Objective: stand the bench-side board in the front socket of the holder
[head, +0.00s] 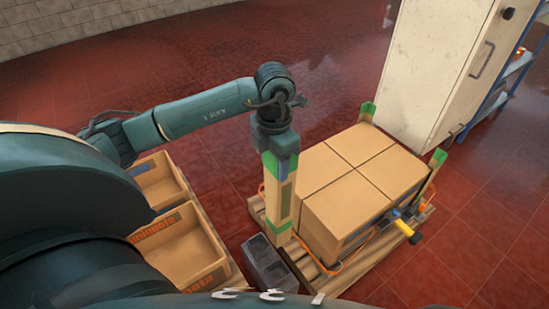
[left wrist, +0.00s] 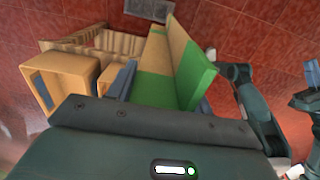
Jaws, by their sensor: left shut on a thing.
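My left gripper (head: 280,160) is shut on the upper end of a tan board (head: 284,198) with green ends. The board hangs upright below the gripper, by the front left corner of a pallet (head: 330,283). In the left wrist view the board (left wrist: 190,62) runs away from the jaws as an angled piece, its green end near. Its lower end is close to a dark grey block (head: 268,264); I cannot tell whether it touches the block or the pallet. I cannot make out for sure which part is the holder's front socket.
Cardboard boxes (head: 350,180) fill the pallet, with green-topped posts at its back (head: 367,112) and right (head: 436,160) corners. An orange strap and a yellow-handled tool (head: 403,224) lie at its front right. Open bins (head: 180,250) stand left; a white cabinet (head: 430,70) stands behind.

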